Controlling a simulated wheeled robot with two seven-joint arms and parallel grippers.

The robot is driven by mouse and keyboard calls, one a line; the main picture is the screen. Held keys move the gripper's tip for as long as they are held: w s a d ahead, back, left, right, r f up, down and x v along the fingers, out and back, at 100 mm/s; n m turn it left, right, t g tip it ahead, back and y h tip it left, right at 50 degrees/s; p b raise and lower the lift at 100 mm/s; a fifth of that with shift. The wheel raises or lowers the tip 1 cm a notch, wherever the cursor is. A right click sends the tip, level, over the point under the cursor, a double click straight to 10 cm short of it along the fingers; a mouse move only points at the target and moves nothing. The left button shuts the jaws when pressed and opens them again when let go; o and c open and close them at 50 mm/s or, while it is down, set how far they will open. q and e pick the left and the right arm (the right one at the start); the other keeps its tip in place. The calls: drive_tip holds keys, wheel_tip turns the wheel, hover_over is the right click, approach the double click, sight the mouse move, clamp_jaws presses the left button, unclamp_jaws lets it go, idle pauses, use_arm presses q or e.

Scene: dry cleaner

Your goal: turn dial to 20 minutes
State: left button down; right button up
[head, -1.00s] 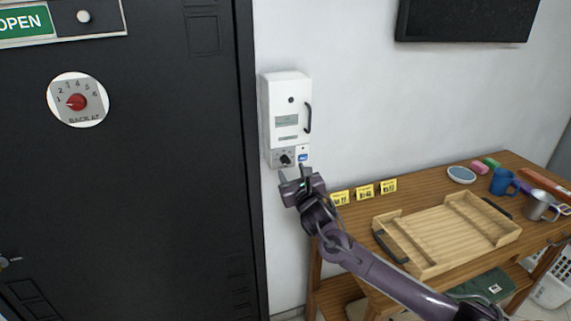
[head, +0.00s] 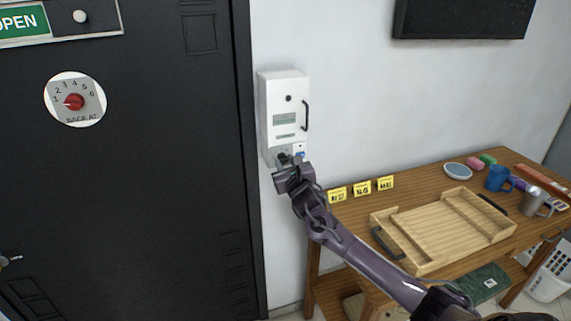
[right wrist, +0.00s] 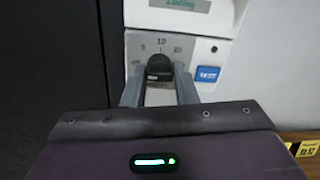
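The white wall unit (head: 285,105) hangs beside the black door. Its black dial (right wrist: 159,68) shows in the right wrist view on a grey plate; small numbers sit around it, seemingly 5, 10 and 20. The knob looks roughly upright, under the middle number; its exact pointing is hard to read. My right gripper (right wrist: 160,92) is open, its two grey fingers on either side of the dial's lower part with small gaps visible. In the head view the right gripper (head: 289,163) covers most of the dial. My left gripper is not in view.
A blue button (right wrist: 208,75) sits right of the dial. A black handle (head: 306,116) sticks out on the unit's right side. The wooden table (head: 350,222) at right holds yellow tags (head: 362,188), a wooden tray (head: 384,225) and mugs.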

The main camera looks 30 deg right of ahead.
drive_tip(key=shift+c, duration=0.7)
drive_tip(key=shift+m, duration=0.4)
drive_tip(key=m, duration=0.5)
drive_tip(key=shift+m, duration=0.3)
drive_tip(key=m, duration=0.6)
drive_tip(key=shift+m+y+b, duration=0.3)
drive_tip(key=shift+m, duration=0.1)
drive_tip(key=m, duration=0.6)
drive_tip(key=shift+r+y, duration=0.1)
drive_tip(key=shift+y, duration=0.2)
drive_tip(key=m, duration=0.6)
drive_tip(key=shift+d+m+y, duration=0.1)
drive_tip(key=shift+m+y, duration=0.2)
